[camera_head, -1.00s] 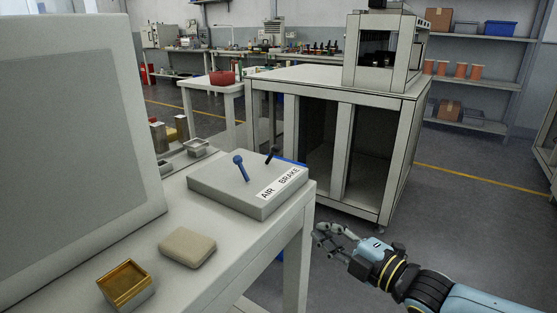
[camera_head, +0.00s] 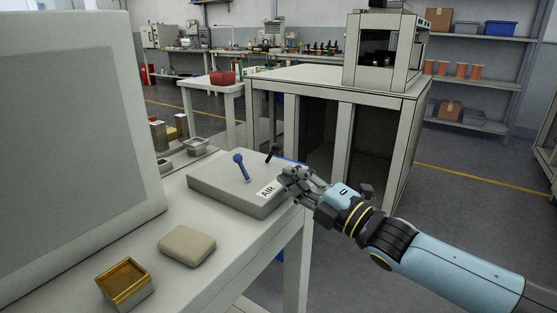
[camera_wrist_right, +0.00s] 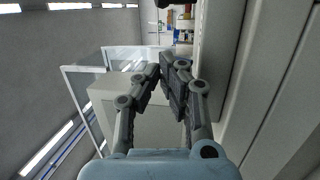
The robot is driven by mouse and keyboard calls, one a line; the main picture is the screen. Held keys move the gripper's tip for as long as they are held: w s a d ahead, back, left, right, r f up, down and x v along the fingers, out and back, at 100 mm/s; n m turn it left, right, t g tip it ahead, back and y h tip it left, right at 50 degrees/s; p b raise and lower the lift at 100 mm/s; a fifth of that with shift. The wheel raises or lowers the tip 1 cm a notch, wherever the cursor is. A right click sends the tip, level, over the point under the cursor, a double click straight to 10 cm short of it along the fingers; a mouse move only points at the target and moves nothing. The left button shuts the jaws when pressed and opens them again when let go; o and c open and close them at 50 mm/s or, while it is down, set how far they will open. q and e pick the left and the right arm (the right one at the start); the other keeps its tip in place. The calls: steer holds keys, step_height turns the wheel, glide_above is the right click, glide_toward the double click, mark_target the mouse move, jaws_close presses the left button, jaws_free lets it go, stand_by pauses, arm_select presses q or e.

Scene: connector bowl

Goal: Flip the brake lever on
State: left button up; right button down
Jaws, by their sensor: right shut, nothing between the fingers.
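A grey control box (camera_head: 222,187) sits on the white table. It bears a blue lever (camera_head: 241,167) tilted to the left and a thinner black lever (camera_head: 272,153) behind it, tilted to the right. The label (camera_head: 266,191) on the box's front edge reads "AIR" now; the word "BRAKE" seen earlier is covered by my right gripper (camera_head: 286,180). That gripper is shut and empty, at the box's right front corner and in front of the black lever. Its fingers also show in the right wrist view (camera_wrist_right: 160,66), where no lever can be made out. My left gripper is not in view.
A beige pad (camera_head: 187,246) and a gold-lined box (camera_head: 125,283) lie nearer on the white table (camera_head: 231,270). A large grey panel (camera_head: 70,165) stands at left. A cabinet (camera_head: 320,82) stands behind. Open floor lies right of the table.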

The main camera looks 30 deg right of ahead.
mark_target(271, 154)
steer(key=x, duration=0.4)
steer(key=shift+r, duration=0.1)
steer(key=shift+w+d+r, duration=0.1)
steer(key=shift+w+d, duration=0.4)
steer(key=shift+w, duration=0.35)
steer(key=shift+w+d+r, duration=0.1)
steer(key=shift+w+d, duration=0.45)
steer(key=shift+w, duration=0.3)
